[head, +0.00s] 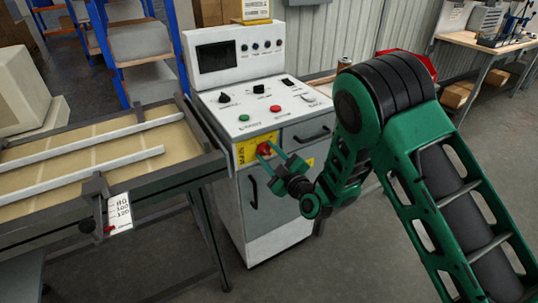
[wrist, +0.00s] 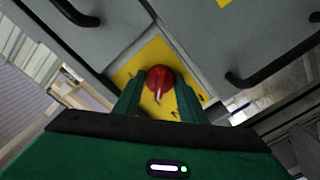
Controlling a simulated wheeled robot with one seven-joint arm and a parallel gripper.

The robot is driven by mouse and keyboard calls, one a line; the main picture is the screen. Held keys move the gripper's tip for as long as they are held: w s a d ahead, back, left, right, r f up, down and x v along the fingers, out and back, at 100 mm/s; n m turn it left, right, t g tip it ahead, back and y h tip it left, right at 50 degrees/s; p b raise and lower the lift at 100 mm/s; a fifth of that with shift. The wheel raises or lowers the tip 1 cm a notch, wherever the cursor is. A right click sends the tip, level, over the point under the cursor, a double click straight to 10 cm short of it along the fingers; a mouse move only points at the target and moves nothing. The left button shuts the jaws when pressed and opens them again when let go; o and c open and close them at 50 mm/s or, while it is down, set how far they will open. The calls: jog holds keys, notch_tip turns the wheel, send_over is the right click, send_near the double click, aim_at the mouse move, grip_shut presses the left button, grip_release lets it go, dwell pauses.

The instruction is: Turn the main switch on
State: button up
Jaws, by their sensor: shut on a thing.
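The main switch (head: 264,149) is a red rotary knob on a yellow plate (head: 246,151) on the front of the white control cabinet (head: 230,190). In the wrist view the red knob (wrist: 160,78) sits between the two green fingers, with a pale mark on its face, over the yellow plate (wrist: 130,72). My gripper (head: 268,158) reaches in from the right and is shut on the knob; it also shows in the wrist view (wrist: 160,95). The fingers hide the knob's sides. I cannot read the switch position from the plate.
The cabinet top carries black knobs, a green button (head: 244,117) and a red button (head: 276,108). Black door handles (head: 253,190) stick out near my gripper. A conveyor table (head: 60,160) stands close on the left. Grey floor is open in front.

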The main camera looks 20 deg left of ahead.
jog(key=m, duration=0.4)
jog(key=shift+w+m, duration=0.1)
jog(key=shift+m, duration=0.3)
jog(key=m, duration=0.4)
jog(key=shift+m, duration=0.3)
jog(key=m, duration=0.3)
jog(key=shift+w+d+m, duration=0.1)
jog(key=shift+m, duration=0.2)
jog(key=shift+r+m, duration=0.1)
jog(key=shift+m, duration=2.1)
jog(key=shift+w, duration=0.1)
jog(key=o, duration=1.1)
jog(key=shift+c, duration=0.2)
jog(key=shift+s, duration=0.2)
